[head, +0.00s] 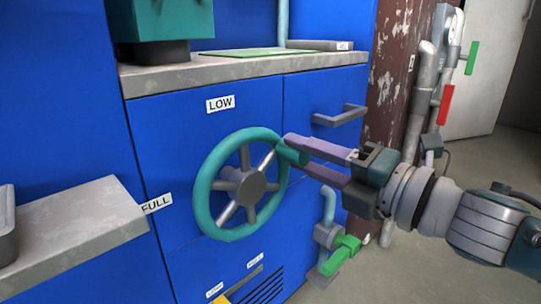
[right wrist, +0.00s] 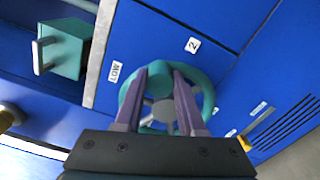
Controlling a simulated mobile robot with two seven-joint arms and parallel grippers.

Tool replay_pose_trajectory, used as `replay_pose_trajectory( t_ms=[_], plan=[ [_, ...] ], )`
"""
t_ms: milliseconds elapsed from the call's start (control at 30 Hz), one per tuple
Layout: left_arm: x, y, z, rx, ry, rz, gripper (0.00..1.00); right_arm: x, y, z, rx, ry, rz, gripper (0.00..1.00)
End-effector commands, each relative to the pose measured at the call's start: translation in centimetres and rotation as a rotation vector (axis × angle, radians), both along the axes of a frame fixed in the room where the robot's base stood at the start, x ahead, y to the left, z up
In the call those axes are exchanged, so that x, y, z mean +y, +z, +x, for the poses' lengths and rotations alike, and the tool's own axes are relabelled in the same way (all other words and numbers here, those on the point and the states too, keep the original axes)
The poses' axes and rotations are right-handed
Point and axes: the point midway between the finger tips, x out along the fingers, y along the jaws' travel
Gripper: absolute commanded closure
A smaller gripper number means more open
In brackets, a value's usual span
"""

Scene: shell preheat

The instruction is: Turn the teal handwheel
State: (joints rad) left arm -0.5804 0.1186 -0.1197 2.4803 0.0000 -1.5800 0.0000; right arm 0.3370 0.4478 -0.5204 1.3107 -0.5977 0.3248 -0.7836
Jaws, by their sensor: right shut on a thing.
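The teal handwheel (head: 203,190) is mounted upright on the blue cabinet front, with grey spokes and a grey hub (head: 248,185). A teal knob (head: 289,155) sticks out from its rim at the upper right. My right gripper (head: 298,154) comes in from the right, its purple fingers on either side of the knob, shut on it. In the right wrist view the knob (right wrist: 159,82) sits between the fingers, with the wheel (right wrist: 209,98) behind. My left gripper is not in view.
A LOW label (head: 220,103) is above the wheel and a FULL label (head: 156,203) to its left. A grey ledge (head: 80,225) juts out at left. A pipe with a green valve handle (head: 341,254) stands below the gripper. A grey drawer handle (head: 340,116) is above.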

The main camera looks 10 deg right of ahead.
Motion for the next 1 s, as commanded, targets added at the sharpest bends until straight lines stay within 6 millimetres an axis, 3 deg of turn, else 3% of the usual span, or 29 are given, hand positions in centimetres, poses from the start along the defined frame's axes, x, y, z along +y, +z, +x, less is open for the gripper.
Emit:
replay_pose_trajectory(
  t_ms=[400,1000],
  plan=[
    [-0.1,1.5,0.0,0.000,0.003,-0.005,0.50,1.9,2.4,-1.3,-0.238,0.005,-0.317,1.00],
    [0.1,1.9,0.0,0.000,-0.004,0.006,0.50,4.6,3.5,-3.3,-0.516,0.005,-0.701,1.00]
  ],
)
